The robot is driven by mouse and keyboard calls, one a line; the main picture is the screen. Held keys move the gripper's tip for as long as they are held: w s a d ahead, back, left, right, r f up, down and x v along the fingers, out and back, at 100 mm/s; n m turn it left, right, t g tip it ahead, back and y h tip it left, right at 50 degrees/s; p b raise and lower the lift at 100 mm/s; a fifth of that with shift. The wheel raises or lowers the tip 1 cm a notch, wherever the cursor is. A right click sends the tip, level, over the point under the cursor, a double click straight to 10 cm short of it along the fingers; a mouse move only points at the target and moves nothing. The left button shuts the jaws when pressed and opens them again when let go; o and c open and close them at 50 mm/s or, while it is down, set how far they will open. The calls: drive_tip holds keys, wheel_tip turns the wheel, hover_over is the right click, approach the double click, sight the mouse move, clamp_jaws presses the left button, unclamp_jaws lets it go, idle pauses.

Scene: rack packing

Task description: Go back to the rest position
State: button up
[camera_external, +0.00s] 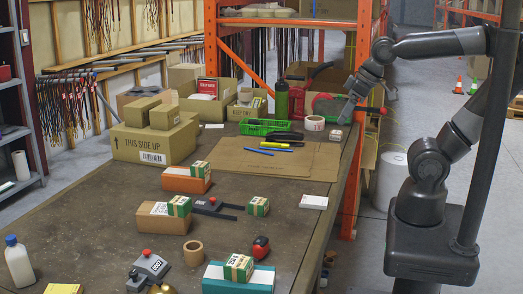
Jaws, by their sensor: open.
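My arm stands at the right and reaches left over the far right corner of the table (85,215). My gripper (345,114) points down and is open, a little above the tabletop near that corner. A small white and red box (335,135) sits on the table just below and left of the fingertips, apart from them as far as I can tell. The fingers are small and dark in this view. Nothing shows held between them.
A tape roll (314,123), a green basket (265,127) and a green bottle (281,98) stand left of my gripper. The orange rack (363,60) rises close behind. Flat cardboard (240,160) lies mid-table. Several small boxes stand nearer the camera.

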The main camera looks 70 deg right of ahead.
drive_tip(key=shift+s+d+f, duration=0.25)
drive_tip(key=shift+s+d, duration=0.15)
drive_tip(key=shift+s, duration=0.2)
